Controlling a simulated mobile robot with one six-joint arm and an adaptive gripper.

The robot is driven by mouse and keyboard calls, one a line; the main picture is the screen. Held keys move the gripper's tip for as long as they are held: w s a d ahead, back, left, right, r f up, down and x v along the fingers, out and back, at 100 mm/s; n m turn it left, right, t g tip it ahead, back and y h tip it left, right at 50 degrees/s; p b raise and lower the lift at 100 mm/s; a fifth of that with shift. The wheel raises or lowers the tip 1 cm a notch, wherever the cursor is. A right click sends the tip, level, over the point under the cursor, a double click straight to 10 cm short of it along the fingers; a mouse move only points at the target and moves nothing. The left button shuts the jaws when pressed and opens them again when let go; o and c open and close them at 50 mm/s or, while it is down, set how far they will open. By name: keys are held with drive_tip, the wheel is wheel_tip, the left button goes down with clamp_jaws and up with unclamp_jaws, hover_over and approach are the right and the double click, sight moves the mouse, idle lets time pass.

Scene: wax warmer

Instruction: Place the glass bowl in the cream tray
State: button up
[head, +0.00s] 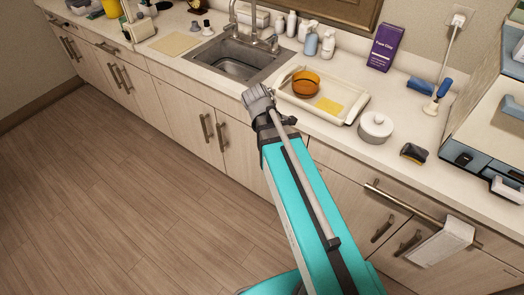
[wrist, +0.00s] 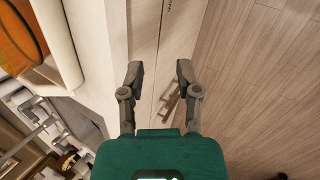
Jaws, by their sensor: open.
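The amber glass bowl (head: 306,84) sits upright inside the left part of the cream tray (head: 350,113) on the counter, right of the sink. The bowl (wrist: 18,38) and a tray wall (wrist: 62,42) also show at the upper left of the wrist view. My gripper (head: 258,97) is at the counter's front edge, left of the tray and apart from the bowl. In the wrist view my gripper (wrist: 160,72) is open and empty, with its fingers over the cabinet fronts. My wrist hides the tray's near left corner in part.
A flat yellow piece (head: 329,106) lies in the tray, right of the bowl. A white round lidded pot (head: 376,127) and a dark brush-like item (head: 414,153) stand to the right. The sink (head: 238,62) is to the left; bottles (head: 311,42) and a purple box (head: 384,47) stand behind.

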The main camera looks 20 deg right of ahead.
drive_tip(key=s+a+f+m+g+y, duration=0.2)
drive_tip(key=s+a+m+y, duration=0.2)
drive_tip(key=s+a+m, duration=0.3)
drive_tip(key=shift+s+a+m+g+y, duration=0.15)
drive_tip(key=shift+s+m+g+y, duration=0.25)
drive_tip(key=shift+s+m, duration=0.65)
idle(0.4)
